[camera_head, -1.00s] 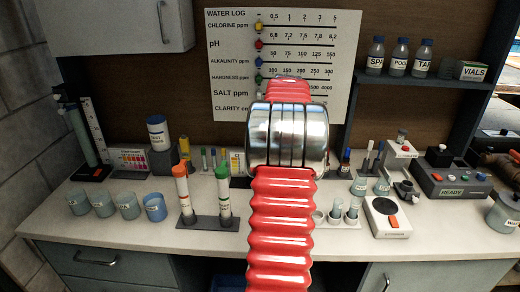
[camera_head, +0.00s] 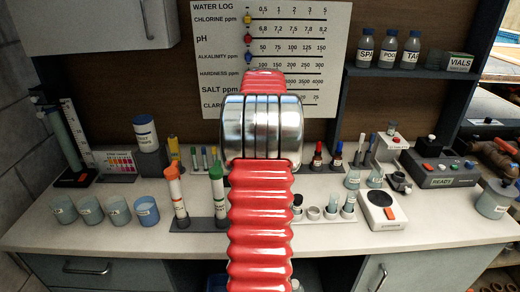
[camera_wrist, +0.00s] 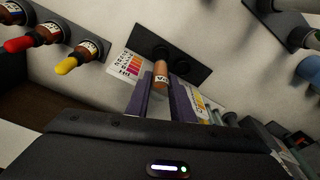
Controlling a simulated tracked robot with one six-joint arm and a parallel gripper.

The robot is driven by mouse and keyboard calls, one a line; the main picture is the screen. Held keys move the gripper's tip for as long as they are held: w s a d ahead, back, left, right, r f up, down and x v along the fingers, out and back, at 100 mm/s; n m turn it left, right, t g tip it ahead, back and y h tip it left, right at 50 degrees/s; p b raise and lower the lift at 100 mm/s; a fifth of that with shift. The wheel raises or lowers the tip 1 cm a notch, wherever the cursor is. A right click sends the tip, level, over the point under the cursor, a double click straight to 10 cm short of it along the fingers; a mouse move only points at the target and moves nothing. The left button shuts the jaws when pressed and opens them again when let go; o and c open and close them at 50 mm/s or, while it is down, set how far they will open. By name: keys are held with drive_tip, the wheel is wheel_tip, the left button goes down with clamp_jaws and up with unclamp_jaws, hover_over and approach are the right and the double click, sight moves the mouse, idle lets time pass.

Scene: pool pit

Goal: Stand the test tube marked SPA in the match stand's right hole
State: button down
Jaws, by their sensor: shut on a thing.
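In the wrist view my gripper (camera_wrist: 163,100) is shut on a test tube (camera_wrist: 161,76), held between two purple fingers. The tube has a tan-orange end and a white label with dark letters, only partly readable. Just past the tube is a dark stand plate (camera_wrist: 198,72) with round dark holes; one hole (camera_wrist: 183,58) shows clear to the right of the tube. The tube's end overlaps the plate near another hole; I cannot tell whether it touches. In the head view my red arm hides the gripper, the held tube and most of that stand.
Dropper bottles with red and yellow tips (camera_wrist: 47,36) stand left of the plate in the wrist view. A colour card (camera_wrist: 127,64) lies beside it. In the head view, orange and green-capped tubes (camera_head: 176,191) stand left of my arm, and a rack with small vials (camera_head: 330,212) right.

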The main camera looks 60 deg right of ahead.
drive_tip(key=shift+f, duration=0.15)
drive_tip(key=shift+f, duration=1.85)
drive_tip(key=shift+s+f, duration=0.1)
drive_tip(key=shift+f, duration=1.15)
idle(0.3)
drive_tip(key=c, duration=1.5)
unclamp_jaws()
drive_tip(key=shift+o, duration=0.2)
drive_tip(key=shift+r, duration=3.55)
